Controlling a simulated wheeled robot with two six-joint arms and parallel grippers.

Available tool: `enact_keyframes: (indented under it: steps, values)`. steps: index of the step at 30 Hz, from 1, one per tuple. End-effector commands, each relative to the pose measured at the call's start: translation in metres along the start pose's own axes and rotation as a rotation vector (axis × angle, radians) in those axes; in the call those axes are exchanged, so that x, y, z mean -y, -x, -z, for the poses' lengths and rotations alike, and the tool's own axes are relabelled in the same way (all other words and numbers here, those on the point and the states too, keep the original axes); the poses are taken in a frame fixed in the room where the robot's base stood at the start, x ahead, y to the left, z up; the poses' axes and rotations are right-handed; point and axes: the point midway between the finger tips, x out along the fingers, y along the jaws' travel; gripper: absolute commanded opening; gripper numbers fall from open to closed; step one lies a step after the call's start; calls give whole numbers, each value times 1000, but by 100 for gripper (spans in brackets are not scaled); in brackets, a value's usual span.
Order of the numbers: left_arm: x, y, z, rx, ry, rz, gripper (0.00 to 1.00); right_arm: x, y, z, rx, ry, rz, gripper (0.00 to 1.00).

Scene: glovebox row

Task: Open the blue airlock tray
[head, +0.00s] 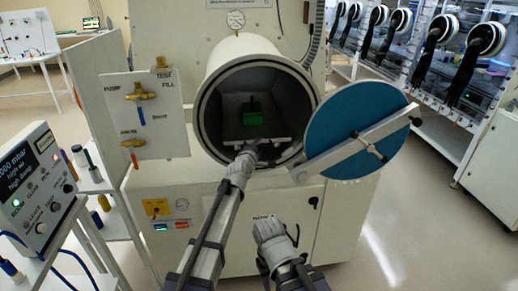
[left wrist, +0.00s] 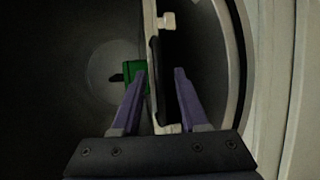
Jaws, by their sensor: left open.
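The airlock chamber (head: 206,115) is a round pale cylinder, and its blue round door (head: 345,115) stands swung open to the right. Inside sits a grey tray (head: 236,130) with a green block on it (head: 251,112); the block also shows in the left wrist view (left wrist: 130,75). My left gripper (head: 262,146) is at the tray's front edge in the chamber mouth. In the left wrist view its open fingers (left wrist: 157,100) stand either side of the tray's pale front and dark handle bar (left wrist: 161,75). My right arm is low in front of the cabinet; its fingers are not clear.
A valve panel (head: 145,115) stands left of the chamber. A control box (head: 38,185) and a small cart with bottles are at the far left. The open door takes up the space right of the mouth. Gloveboxes (head: 440,60) line the back right, with clear floor before them.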

Motion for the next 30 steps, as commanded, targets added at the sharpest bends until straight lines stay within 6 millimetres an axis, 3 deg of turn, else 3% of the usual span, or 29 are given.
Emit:
enact_keyframes:
  steps: [8, 20, 30]
  values:
    - [0, -3, 0, 0, 0, 0, 44, 0, 0, 0, 0, 0, 0, 50]
    - [0, -3, 0, 0, 0, 0, 0, 0, 0, 0, 0, 0, 0, 50]
    - [0, -3, 0, 1, 0, 1, 0, 0, 0, 0, 0, 0, 0, 50]
